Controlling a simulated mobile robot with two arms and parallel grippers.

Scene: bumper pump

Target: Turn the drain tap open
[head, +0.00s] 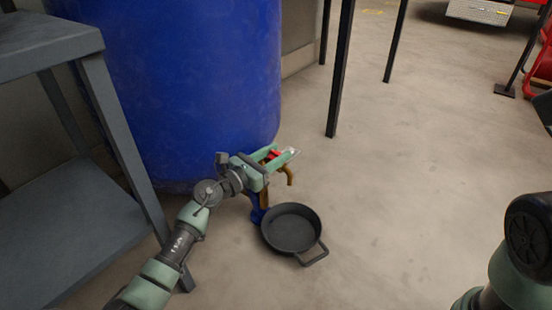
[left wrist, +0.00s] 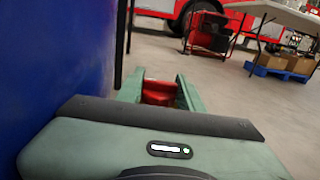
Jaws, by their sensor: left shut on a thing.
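The drain tap is low on the front of the blue barrel (head: 190,80). Its brass spout (head: 289,175) points down, and its red handle (head: 272,155) shows partly between my fingers. My left gripper (head: 283,155) reaches in from the left and is shut on the red handle. In the left wrist view the red handle (left wrist: 158,92) sits between the two green fingers of my left gripper (left wrist: 158,88). The gripper hides most of the tap body. A dark round pan (head: 290,230) with a handle stands on the floor below the tap. My right gripper is out of view.
A grey metal shelf (head: 70,225) stands close on the left beside my left arm. Thin black legs (head: 340,70) stand behind the tap. A table (left wrist: 285,18) and boxes on a blue pallet (left wrist: 280,70) are far off.

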